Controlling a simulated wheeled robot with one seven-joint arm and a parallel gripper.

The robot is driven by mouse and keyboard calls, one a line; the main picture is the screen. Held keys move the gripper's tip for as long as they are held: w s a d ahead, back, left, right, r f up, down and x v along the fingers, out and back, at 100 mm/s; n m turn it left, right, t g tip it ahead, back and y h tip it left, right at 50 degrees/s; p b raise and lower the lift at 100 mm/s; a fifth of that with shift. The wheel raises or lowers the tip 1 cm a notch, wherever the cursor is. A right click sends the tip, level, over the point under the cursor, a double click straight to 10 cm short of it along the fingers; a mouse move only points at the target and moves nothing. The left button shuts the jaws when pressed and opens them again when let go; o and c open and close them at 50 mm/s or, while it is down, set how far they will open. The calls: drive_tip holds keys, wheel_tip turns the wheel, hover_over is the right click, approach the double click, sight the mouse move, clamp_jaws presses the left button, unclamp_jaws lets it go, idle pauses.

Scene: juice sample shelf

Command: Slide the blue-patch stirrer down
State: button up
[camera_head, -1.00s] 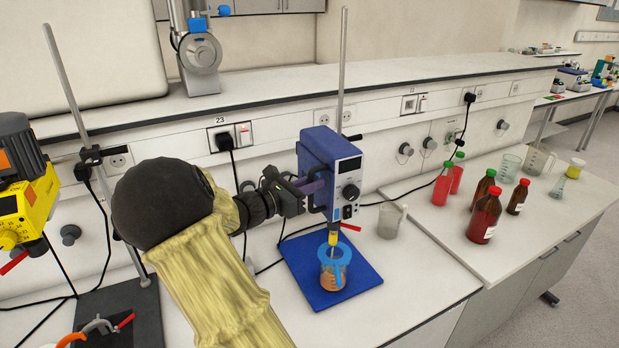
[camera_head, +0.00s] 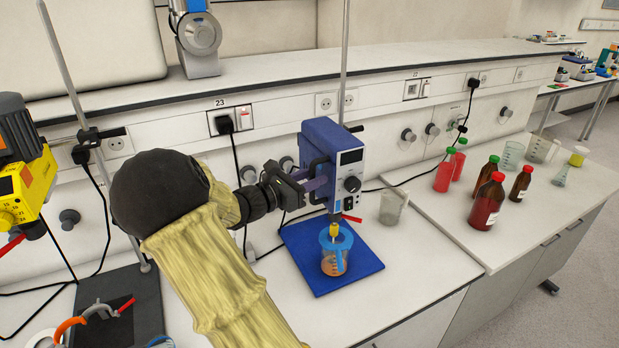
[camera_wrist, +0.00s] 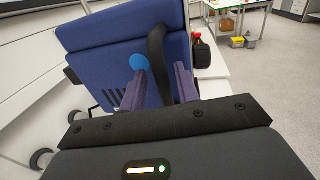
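The blue stirrer (camera_head: 335,160) hangs on an upright metal rod (camera_head: 345,60), above a beaker (camera_head: 335,255) of orange liquid with a blue top. Its yellow chuck (camera_head: 334,229) is at the beaker's rim. The blue round patch (camera_wrist: 139,61) shows on its housing in the wrist view. My gripper (camera_head: 308,185) is at the stirrer's left side. In the wrist view its two purple fingers (camera_wrist: 160,88) flank the stirrer's black handle (camera_wrist: 159,60). The handle moves with the gripper; the exact finger contact is partly hidden.
The beaker stands on a blue base plate (camera_head: 365,258). An empty glass beaker (camera_head: 393,207) stands just right. Red and brown bottles (camera_head: 487,203) stand farther right. A yellow stirrer (camera_head: 28,190) on another rod is at far left. The bench front right of the plate is clear.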

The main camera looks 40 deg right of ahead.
drive_tip(key=shift+s+r, duration=0.15)
drive_tip(key=shift+s, duration=0.05)
drive_tip(key=w+a+b, duration=0.1)
drive_tip(key=a+b, duration=0.2)
drive_tip(key=a, duration=1.4)
drive_tip(key=shift+a+b, duration=0.2)
drive_tip(key=shift+b, duration=0.15)
drive_tip(key=s+a+f+m+g+y, duration=0.1)
drive_tip(key=s+f+m+y, duration=0.2)
drive_tip(key=s+f+y, duration=0.3)
drive_tip(key=s+f+m+y, duration=0.3)
drive_tip(key=f+y, duration=0.1)
drive_tip(key=f, duration=0.5)
drive_tip(key=s+a+f+m+t+y, duration=0.1)
drive_tip(key=s+a+m+t+y, duration=0.1)
drive_tip(key=a+m+y, duration=0.2)
drive_tip(key=s+a+f+m+t+y, duration=0.1)
drive_tip(key=s+a+m+t+y, duration=0.1)
drive_tip(key=a+m+y, duration=0.2)
drive_tip(key=a+m, duration=0.2)
drive_tip(key=m, duration=0.1)
drive_tip(key=shift+s+a+f+m, duration=0.2)
drive_tip(key=shift+a+f+m, duration=0.1)
drive_tip(key=shift+a, duration=0.05)
